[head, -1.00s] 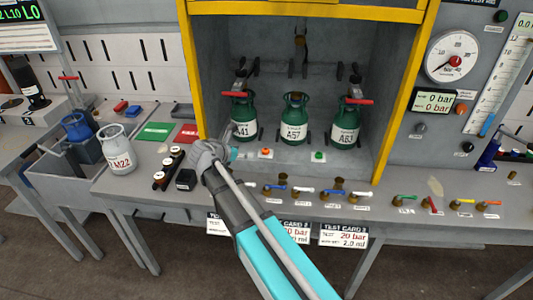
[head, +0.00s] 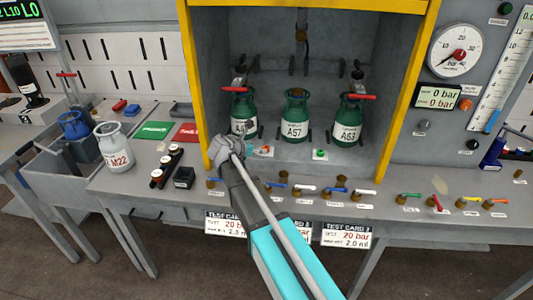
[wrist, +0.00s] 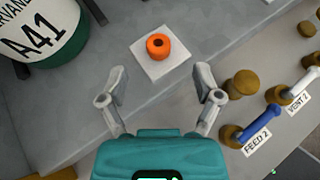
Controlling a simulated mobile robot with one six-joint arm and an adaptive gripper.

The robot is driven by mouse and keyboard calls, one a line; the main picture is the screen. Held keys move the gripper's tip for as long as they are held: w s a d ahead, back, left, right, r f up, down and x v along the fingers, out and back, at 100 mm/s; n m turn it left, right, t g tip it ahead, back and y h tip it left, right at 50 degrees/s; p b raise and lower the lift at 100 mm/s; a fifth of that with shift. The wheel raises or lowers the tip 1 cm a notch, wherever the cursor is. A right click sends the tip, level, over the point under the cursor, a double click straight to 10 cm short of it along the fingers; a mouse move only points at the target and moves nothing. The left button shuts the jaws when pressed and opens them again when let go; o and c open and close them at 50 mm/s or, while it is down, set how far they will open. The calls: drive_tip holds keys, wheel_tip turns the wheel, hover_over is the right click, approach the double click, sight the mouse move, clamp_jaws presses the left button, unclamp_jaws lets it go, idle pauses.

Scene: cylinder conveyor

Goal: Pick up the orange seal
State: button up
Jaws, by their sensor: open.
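The orange seal (wrist: 158,46) is a small ring with a dark centre on a white square pad (wrist: 171,66). In the head view, the seal (head: 266,149) sits at the front of the yellow-framed bay, just right of my gripper (head: 240,153). In the wrist view, my gripper (wrist: 161,86) is open and empty. Its two grey fingers point up the picture toward the seal, one on either side of its line. The seal lies beyond the fingertips, apart from them. In the head view, the fingertips are partly hidden by my own wrist.
Green cylinder A41 (wrist: 45,28) stands left of the seal; A57 (head: 295,117) and A63 (head: 347,122) stand further right. A green seal-like piece (head: 319,154) lies right. Brass fittings (wrist: 243,84) and the blue FEED 2 valve handle (wrist: 261,120) line the bench's front edge.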

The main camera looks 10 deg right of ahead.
sight(266, 147)
drive_tip(key=shift+w+d, duration=0.1)
drive_tip(key=shift+d, duration=0.1)
drive_tip(key=shift+f+b+x, duration=0.2)
drive_tip(key=shift+b+x, duration=0.85)
drive_tip(key=shift+x, duration=0.8)
drive_tip(key=shift+w+d+f, duration=0.3)
drive_tip(key=shift+w+d, duration=0.1)
drive_tip(key=shift+w, duration=0.1)
drive_tip(key=c, duration=0.9)
